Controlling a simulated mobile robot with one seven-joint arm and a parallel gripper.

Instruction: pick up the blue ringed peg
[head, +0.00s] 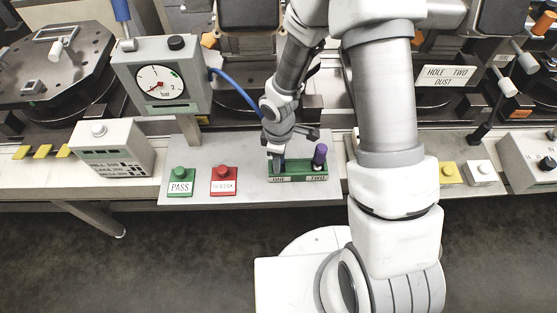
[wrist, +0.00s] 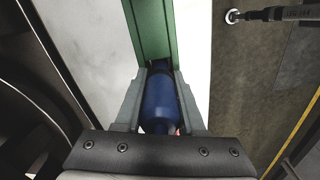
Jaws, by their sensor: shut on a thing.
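The blue peg (wrist: 160,102), with a darker ring band, lies between the two grey fingers of my gripper (wrist: 159,88) in the wrist view. The fingers are shut on it from both sides. In the head view my gripper (head: 277,160) is at the left end, marked ONE, of a green rack (head: 299,172). The fingers mostly hide the peg there, and I cannot tell whether its lower end is seated in the rack. The rack also shows beyond the fingers in the wrist view (wrist: 152,32).
A purple peg (head: 320,155) stands upright at the rack's right end, marked TWO. A red button box (head: 224,181) and a green PASS button box (head: 181,182) are to the left. A pressure gauge box (head: 160,82) stands behind them. The plate's front edge is close to the rack.

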